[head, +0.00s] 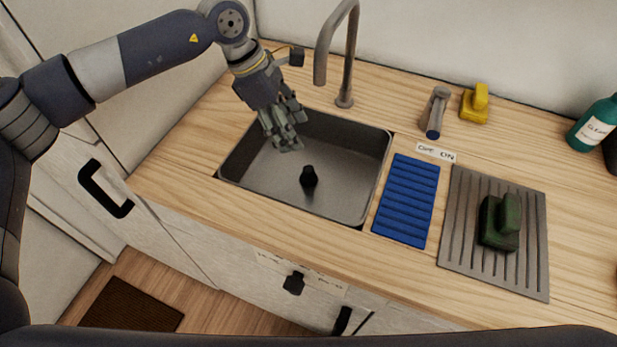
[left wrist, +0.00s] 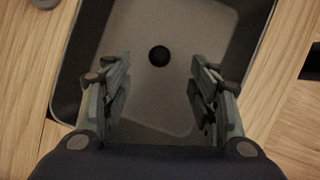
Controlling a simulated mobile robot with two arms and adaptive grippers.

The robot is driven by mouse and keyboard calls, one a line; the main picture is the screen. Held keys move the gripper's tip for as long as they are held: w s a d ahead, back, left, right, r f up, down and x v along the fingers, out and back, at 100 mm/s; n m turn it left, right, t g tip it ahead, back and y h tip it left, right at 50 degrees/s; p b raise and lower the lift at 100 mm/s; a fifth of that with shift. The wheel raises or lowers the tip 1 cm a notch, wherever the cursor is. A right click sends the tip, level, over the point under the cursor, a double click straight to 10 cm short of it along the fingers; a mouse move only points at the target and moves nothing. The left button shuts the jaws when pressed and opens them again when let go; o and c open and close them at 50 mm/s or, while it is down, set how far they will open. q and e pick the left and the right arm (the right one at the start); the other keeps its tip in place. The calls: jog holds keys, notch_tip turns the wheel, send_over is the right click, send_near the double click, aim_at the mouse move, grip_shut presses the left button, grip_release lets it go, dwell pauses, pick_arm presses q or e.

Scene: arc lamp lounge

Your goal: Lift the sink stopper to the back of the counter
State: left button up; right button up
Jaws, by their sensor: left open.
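The sink stopper (head: 309,176) is a small black knob standing on the floor of the grey sink basin (head: 262,175). It also shows as a dark round spot in the left wrist view (left wrist: 159,56), beyond and between the fingertips. My left gripper (head: 286,130) is over the back left of the basin, above and apart from the stopper. Its two fingers are spread in the left wrist view (left wrist: 160,75), with nothing between them. The wooden counter (head: 390,118) surrounds the basin, and its back strip runs along the wall. My right gripper is not in view.
A curved faucet (head: 349,60) stands behind the basin. Right of it are a grey lever (head: 436,112), a yellow object (head: 475,103) and a teal bottle (head: 594,127). A blue ribbed mat (head: 406,200) and a grey rack (head: 463,225) with a green object (head: 499,222) lie right of the sink.

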aim_at(308, 169)
pick_arm(q)
jog(key=x, duration=0.3)
jog(key=a+b+x, duration=0.1)
jog(key=x, duration=0.4)
jog(key=shift+w+f+b, duration=0.3)
jog(key=shift+f+b, duration=0.1)
jog(key=shift+f, duration=0.25)
jog(key=x, duration=0.1)
jog(key=p+x, duration=0.1)
jog(key=x, duration=0.2)
jog(key=shift+s+f, duration=0.3)
jog(key=shift+f, duration=0.15)
jog(key=shift+d+f, duration=0.1)
jog(key=shift+f, duration=0.2)
jog(key=c, duration=1.1)
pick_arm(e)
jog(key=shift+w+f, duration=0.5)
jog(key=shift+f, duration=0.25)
